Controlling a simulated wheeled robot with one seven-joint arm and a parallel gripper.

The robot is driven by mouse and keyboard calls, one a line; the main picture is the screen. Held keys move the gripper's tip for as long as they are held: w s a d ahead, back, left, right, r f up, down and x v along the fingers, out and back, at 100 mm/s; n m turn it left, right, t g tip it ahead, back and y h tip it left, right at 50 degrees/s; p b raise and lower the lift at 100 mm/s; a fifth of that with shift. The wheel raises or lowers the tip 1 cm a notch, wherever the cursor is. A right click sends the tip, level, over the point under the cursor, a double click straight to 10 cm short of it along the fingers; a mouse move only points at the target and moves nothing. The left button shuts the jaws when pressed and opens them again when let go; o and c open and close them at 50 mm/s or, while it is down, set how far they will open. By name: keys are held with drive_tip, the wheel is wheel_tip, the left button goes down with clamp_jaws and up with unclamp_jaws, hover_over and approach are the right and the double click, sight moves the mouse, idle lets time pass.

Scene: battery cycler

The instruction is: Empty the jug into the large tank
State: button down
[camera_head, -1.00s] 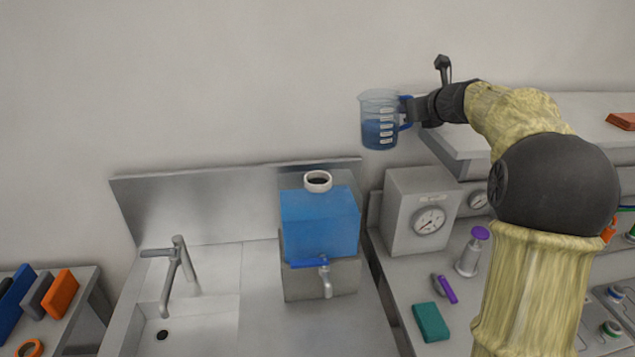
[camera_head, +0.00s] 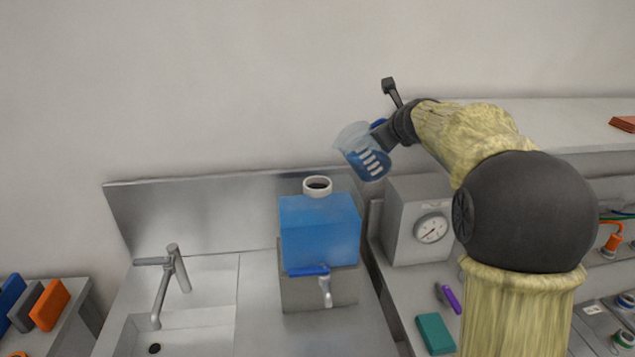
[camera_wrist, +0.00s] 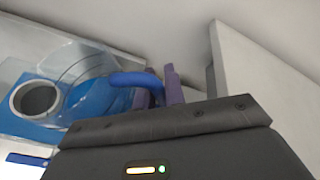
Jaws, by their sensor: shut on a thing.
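The jug (camera_head: 364,156) is a clear measuring jug with white marks, a blue handle and blue liquid in it. My gripper (camera_head: 383,133) is shut on its handle and holds it in the air, tilted with its mouth toward the left. The large tank (camera_head: 318,232) is a blue-filled box with a round white-rimmed opening (camera_head: 317,186) on top and a tap in front. The jug is above and to the right of that opening, apart from it. In the wrist view the blue handle (camera_wrist: 138,80) runs to the fingers, and the tank's opening (camera_wrist: 36,99) shows at the left.
A grey box with a dial (camera_head: 418,222) stands right of the tank, below my arm. A shelf (camera_head: 540,118) runs behind my arm at the right. A sink faucet (camera_head: 174,272) stands to the left. The air directly above the tank is clear.

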drive_tip(key=shift+s+a+r+n+h+p, duration=0.15)
drive_tip(key=shift+a+r+n+h+p, duration=0.1)
drive_tip(key=shift+a+n+p, duration=0.3)
drive_tip(key=shift+s+a+r+n+h+p, duration=0.15)
drive_tip(key=shift+a+r+n+h+p, duration=0.15)
drive_tip(key=shift+a+p, duration=0.45)
drive_tip(key=shift+f+p, duration=0.15)
drive_tip(key=shift+p, duration=0.2)
drive_tip(key=shift+w+n+t+h, duration=0.1)
drive_tip(key=shift+n+t+h, duration=0.15)
drive_tip(key=shift+t, duration=0.05)
